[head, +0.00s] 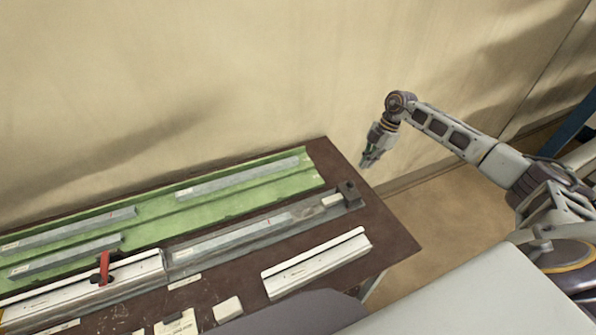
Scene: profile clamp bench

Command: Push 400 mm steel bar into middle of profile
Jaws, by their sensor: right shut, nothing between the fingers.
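My right gripper (367,163) is shut and empty, pointing down above and beyond the bench's right end, apart from everything on it. My left gripper is not in view. A long grey profile (278,230) runs along the bench, with a grey bar-like strip (225,239) lying along its middle stretch. Several grey steel bars lie in the green tray behind: one at the upper right (238,178), others at the left (70,230). I cannot read their lengths, so I cannot tell which is the 400 mm one.
A red clamp handle (104,266) stands upright at the left. A dark block (349,192) and a pale small block (331,200) sit at the profile's right end. A white rail piece (316,266) and a small white block (228,309) lie in front. A wall stands behind.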

